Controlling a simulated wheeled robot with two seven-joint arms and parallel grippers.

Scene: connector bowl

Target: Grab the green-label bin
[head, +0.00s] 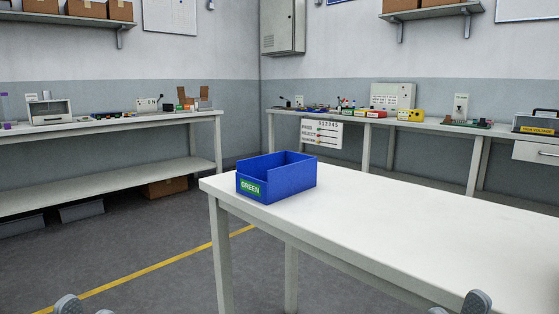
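The blue open-topped bin (292,184) stands upright on the near left end of a white table (420,222). A green label (250,187) reading GREEN is on its front-left face. The part of its inside that I can see looks empty. Only small grey tips of my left gripper (88,310) show at the bottom left edge. Similar grey tips of my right gripper (456,308) show at the bottom edge, right of centre. Both are well apart from the bin. Too little of either shows to tell if it is open or shut.
The white table is bare to the right of the bin. A workbench (115,124) with small devices stands at the left. Another bench (440,128) with devices and a yellow box (411,115) runs along the back right wall. A yellow line (150,268) crosses open floor.

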